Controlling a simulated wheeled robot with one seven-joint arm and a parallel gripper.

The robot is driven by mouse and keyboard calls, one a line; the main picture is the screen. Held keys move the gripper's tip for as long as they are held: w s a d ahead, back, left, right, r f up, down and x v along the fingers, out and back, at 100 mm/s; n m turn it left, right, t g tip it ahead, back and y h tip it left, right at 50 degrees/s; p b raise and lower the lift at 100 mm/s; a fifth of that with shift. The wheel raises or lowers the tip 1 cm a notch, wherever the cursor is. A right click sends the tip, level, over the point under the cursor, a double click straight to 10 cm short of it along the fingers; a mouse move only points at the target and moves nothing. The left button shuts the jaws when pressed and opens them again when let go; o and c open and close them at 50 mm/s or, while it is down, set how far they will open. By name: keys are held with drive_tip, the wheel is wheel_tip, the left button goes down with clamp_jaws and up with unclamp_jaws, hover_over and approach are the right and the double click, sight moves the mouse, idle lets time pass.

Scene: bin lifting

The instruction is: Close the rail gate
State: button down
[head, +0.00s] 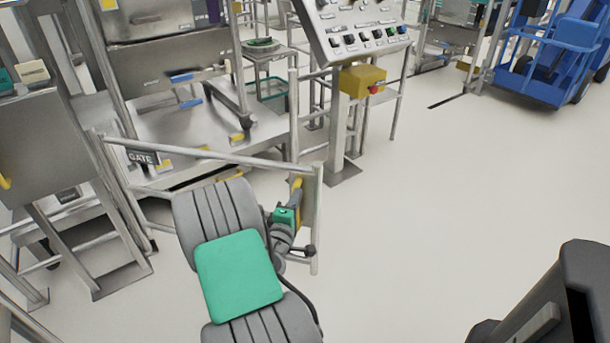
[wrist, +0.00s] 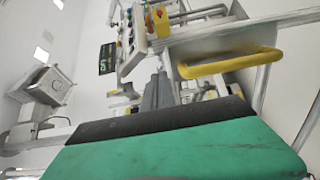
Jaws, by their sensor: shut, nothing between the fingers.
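The rail gate (head: 225,156) is a grey tubular frame in the head view. Its top rail runs from a post at the left, by a dark "GATE" sign (head: 143,157), to an upright end at the right. A yellow handle (head: 297,187) is near that right end; it also shows in the wrist view (wrist: 230,63), curved and fixed to grey tubing. My gripper (head: 289,211) is shut and empty close to the handle; contact cannot be told. My green and black gripper body fills the bottom of the wrist view. My arm hides the gate's lower middle.
A control console (head: 358,42) with a yellow box (head: 362,79) stands behind the gate's right end. Steel machinery (head: 175,90) fills the back left. A blue cart (head: 550,60) is at the far right.

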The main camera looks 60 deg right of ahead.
sight(307, 169)
drive_tip(key=p+x, duration=0.1)
drive_tip(key=x, duration=0.9)
drive_tip(key=shift+d, duration=0.15)
